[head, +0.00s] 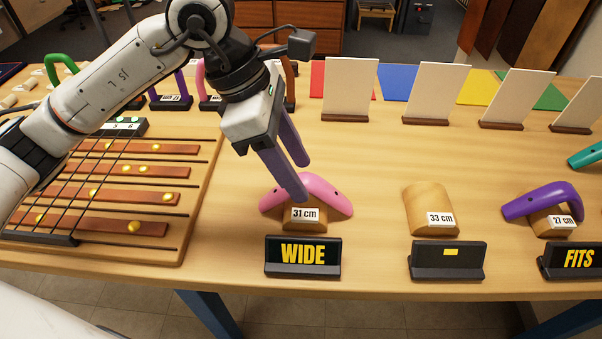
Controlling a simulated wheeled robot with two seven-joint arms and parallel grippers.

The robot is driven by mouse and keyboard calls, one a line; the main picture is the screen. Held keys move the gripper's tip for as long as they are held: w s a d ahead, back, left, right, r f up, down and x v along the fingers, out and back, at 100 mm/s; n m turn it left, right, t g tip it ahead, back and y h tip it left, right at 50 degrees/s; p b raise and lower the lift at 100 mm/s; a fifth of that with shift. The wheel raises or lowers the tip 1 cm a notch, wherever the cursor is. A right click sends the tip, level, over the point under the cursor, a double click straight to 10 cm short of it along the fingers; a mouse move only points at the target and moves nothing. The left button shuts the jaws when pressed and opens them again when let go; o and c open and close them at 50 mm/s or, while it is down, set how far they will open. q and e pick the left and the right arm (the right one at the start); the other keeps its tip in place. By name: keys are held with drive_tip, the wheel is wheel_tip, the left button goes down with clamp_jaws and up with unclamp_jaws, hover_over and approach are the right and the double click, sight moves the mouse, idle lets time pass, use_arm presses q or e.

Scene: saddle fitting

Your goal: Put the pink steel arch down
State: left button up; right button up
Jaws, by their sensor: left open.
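The pink steel arch (327,190) sits over the wooden block labelled 31 cm (303,224), its two ends spread out to either side of the block. My left gripper (300,182) is open, its two long fingers pointing down at the top of the arch. One fingertip overlaps the arch's left part in the picture; I cannot tell whether it touches. A black sign reading WIDE (302,257) stands in front of the block. My right gripper is not in view.
A bare 33 cm block (428,205) stands to the right. A purple arch (520,207) rests at a 27 cm block behind a FITS sign (577,260). A slatted wooden board (198,215) lies left. White panels (350,88) stand behind.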

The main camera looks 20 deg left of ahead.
use_arm(q)
drive_tip(key=v, duration=0.9)
drive_tip(key=shift+a+r, duration=0.2)
drive_tip(key=shift+r, duration=0.05)
drive_tip(key=shift+o, duration=0.4)
drive_tip(key=shift+s, duration=0.1)
idle(2.3)
